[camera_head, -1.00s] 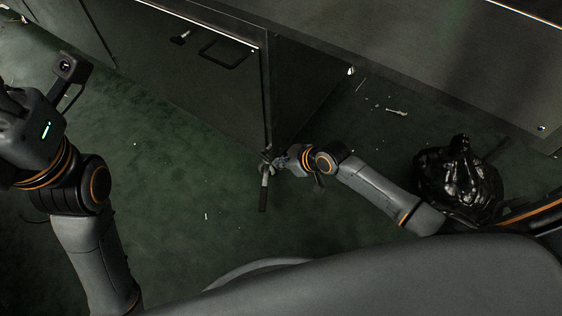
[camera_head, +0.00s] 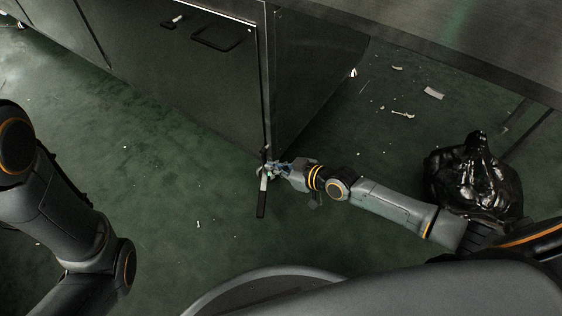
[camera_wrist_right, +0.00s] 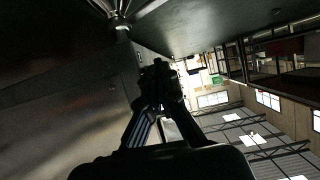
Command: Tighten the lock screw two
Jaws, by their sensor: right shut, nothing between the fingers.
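A lock screw with a long dark handle bar (camera_head: 261,203) sits at the lower corner of the grey metal cabinet (camera_head: 200,85). The bar hangs nearly straight down and has a pale metal part near its middle. I cannot read which number this screw has. My right gripper (camera_head: 276,169) is shut and empty, just right of the bar; I cannot tell whether it touches it. In the right wrist view its dark fingers (camera_wrist_right: 158,85) are together, and a shiny metal fitting (camera_wrist_right: 120,20) shows at the top. My left gripper is out of view; only its arm shows at the left.
The cabinet has a black pull handle (camera_head: 217,38) and a small latch (camera_head: 172,21). A shiny black bag (camera_head: 474,180) lies on the green floor (camera_head: 150,190) by my right arm. Small litter is scattered right of the cabinet.

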